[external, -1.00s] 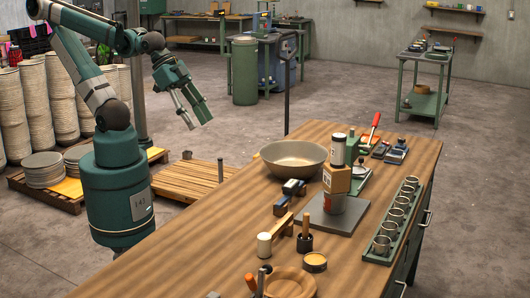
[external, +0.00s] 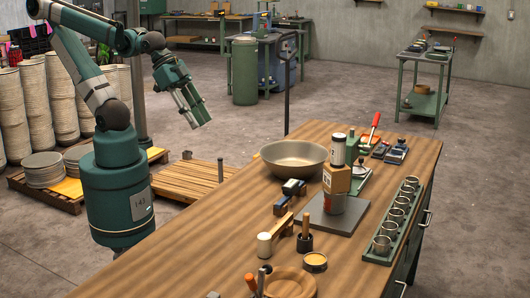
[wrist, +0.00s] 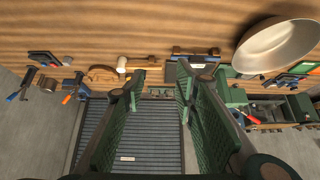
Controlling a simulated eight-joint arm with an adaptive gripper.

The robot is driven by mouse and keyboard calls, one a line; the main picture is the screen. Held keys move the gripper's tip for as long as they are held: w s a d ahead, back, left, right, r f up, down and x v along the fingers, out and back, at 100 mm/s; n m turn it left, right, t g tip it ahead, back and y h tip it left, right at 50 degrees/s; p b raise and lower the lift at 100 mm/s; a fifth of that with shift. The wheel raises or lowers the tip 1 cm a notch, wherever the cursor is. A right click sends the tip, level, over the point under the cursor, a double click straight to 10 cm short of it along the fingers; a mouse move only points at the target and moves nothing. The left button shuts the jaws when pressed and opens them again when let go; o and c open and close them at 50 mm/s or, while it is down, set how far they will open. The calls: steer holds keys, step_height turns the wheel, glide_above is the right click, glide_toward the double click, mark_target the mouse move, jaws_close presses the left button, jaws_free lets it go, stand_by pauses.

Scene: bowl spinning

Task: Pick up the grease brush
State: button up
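A small dark pot (external: 305,246) stands near the table's front part with a brown wooden handle (external: 306,222) upright in it; this looks like the grease brush, its bristles hidden in the pot. An open tin of yellowish grease (external: 315,261) sits just right of and in front of it. My gripper (external: 197,122) hangs in the air left of the table, well away from the pot, pointing down. In the wrist view my gripper (wrist: 159,90) has its two green fingers apart with nothing between them. I cannot pick out the brush clearly in the wrist view.
A large bowl (external: 293,157) sits at the table's left edge; it also shows in the wrist view (wrist: 275,48). A stacked block and cylinders (external: 337,180), a white-headed mallet (external: 265,245), a wooden ring dish (external: 290,285) and a cup rack (external: 395,220) crowd the table. The left front tabletop is clear.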

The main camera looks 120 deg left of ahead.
steer(key=m+g+h+p, duration=0.2)
steer(key=m+g+p, duration=0.15)
steer(key=m, duration=0.35)
glide_above(306, 216)
steer(key=s+a, duration=0.5)
steer(key=s, duration=0.6)
step_height(306, 216, down, 6)
steer(key=r, duration=0.1)
steer(key=w+d+f+m+h+p, duration=0.1)
steer(key=w+f+m, duration=0.1)
steer(key=w+f, duration=0.6)
steer(key=x, duration=0.3)
steer(key=shift+s, duration=0.1)
steer(key=shift+x, duration=1.3)
steer(key=shift+d+f, duration=0.1)
